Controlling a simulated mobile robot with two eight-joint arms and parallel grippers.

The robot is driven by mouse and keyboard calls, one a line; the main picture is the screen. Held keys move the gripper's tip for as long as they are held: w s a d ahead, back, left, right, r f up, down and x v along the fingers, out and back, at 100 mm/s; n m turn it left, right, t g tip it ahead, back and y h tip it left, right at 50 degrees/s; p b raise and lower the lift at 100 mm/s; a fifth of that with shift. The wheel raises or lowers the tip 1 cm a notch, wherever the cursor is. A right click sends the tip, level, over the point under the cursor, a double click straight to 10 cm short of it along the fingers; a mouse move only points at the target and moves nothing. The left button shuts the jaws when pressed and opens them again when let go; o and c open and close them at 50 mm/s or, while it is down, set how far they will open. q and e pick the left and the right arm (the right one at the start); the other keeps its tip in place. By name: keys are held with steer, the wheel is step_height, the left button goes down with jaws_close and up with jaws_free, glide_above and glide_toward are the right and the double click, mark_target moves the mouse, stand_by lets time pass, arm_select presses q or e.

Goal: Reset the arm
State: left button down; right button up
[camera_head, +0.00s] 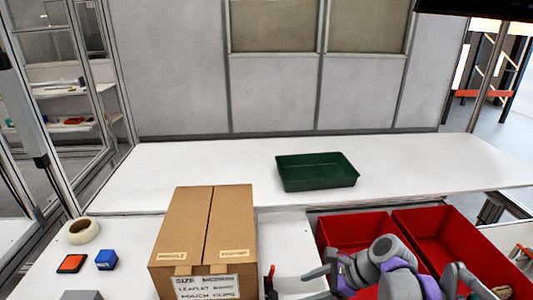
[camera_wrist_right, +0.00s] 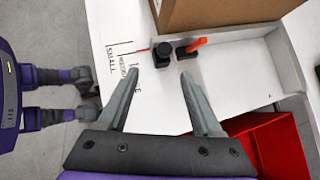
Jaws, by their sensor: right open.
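My right gripper (camera_wrist_right: 158,75) is open and nothing is between its fingers. In the head view, my right gripper (camera_head: 304,285) is at the bottom, with its grey fingers pointing left toward the cardboard box. My grey and purple right arm lies over the front of the red bins (camera_head: 349,231). In the right wrist view, the fingers hang over the white table (camera_wrist_right: 235,75), with a red bin (camera_wrist_right: 275,145) beside them at the lower right. My left gripper is not in view.
A cardboard box (camera_head: 204,233) stands left of my right gripper. A black knob-like item (camera_wrist_right: 163,55) and an orange-handled item (camera_wrist_right: 192,47) lie near the fingertips. A green tray (camera_head: 316,171), tape roll (camera_head: 83,231) and blue block (camera_head: 107,259) sit on white surfaces. The back table's left is clear.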

steer(key=s+d+f+n+t+h+p, duration=0.1)
steer(key=s+n+h, duration=0.3)
steer(key=s+n, duration=0.4)
steer(key=s+d+f+n+t+h+p, duration=0.1)
steer(key=s+d+n+h+p, duration=0.3)
steer(key=s+n, duration=0.4)
steer(key=f+n, duration=0.1)
steer(key=n, duration=0.4)
steer(key=shift+s+d, duration=0.15)
steer(key=shift+s, duration=0.05)
